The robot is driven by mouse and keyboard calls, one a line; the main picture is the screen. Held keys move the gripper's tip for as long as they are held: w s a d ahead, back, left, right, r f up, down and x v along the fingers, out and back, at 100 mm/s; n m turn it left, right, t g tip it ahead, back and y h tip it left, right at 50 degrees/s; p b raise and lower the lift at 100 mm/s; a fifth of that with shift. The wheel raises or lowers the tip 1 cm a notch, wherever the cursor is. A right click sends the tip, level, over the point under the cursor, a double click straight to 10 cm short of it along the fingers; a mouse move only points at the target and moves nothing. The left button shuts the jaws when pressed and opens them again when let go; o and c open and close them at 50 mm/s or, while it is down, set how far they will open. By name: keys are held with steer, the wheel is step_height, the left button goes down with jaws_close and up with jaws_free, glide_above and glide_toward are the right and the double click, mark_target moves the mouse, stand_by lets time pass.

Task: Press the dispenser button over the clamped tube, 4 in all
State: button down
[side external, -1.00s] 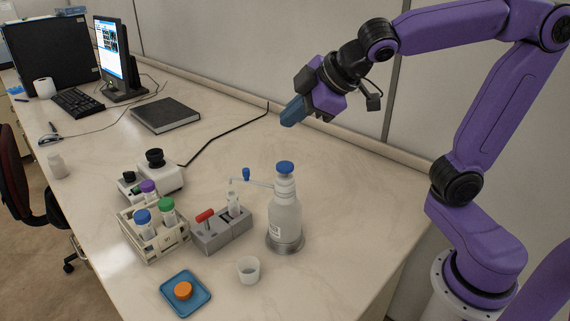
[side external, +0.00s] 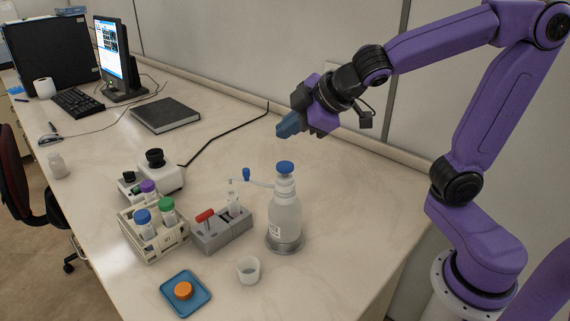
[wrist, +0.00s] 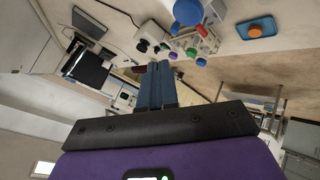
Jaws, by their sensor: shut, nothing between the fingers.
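The dispenser bottle (side external: 284,220) stands upright with a blue button (side external: 285,168) on top and a side spout reaching left over the clamped tube (side external: 233,200). The tube is upright in a grey clamp block (side external: 222,232) with a red handle (side external: 205,215). My gripper (side external: 281,133) is shut and empty, in the air above and apart from the button. In the wrist view the shut blue fingers (wrist: 156,84) point away from the camera, and the blue button (wrist: 188,12) is at the top edge. The tube's content is too small to tell.
A rack (side external: 152,240) with several capped tubes stands left of the clamp, with a small white device (side external: 158,175) behind it. A white cup (side external: 248,270) and a blue tray (side external: 187,306) with an orange cap (side external: 183,291) are in front. The bench right of the bottle is clear.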

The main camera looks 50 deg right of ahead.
mark_target(289, 166)
steer(key=shift+f, duration=2.3)
steer(key=shift+f, duration=0.15)
steer(key=shift+f, duration=0.25)
steer(key=shift+f, duration=0.8)
stand_by(1.2)
steer(key=shift+r, duration=1.25)
steer(key=shift+r, duration=2.5)
